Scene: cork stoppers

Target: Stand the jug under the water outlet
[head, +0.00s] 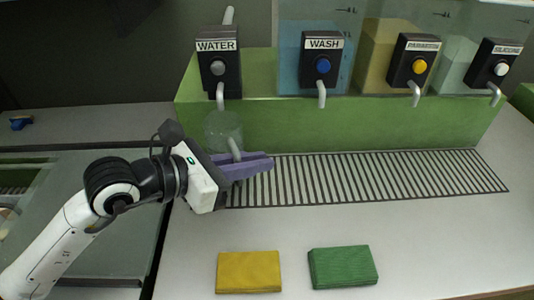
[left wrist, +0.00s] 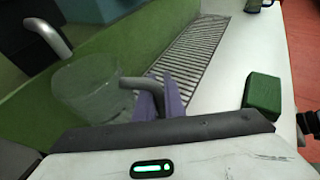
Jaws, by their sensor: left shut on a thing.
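The jug (head: 221,130) is clear, greenish glass with a grey curved handle. It stands upright just below the white spout of the WATER outlet (head: 220,97). In the left wrist view the jug (left wrist: 84,92) is at the left, near a white spout (left wrist: 48,35). My left gripper (head: 246,166) has purple fingers and is shut on the jug's handle, coming from the front left. The fingers also show around the handle in the left wrist view (left wrist: 160,98). The jug's base is partly hidden by the gripper.
A slotted drain grate (head: 370,177) runs along the green ledge under the WASH outlet (head: 321,75) and two further outlets. A yellow sponge (head: 248,272) and a green sponge (head: 342,267) lie on the white counter in front. The counter between grate and sponges is clear.

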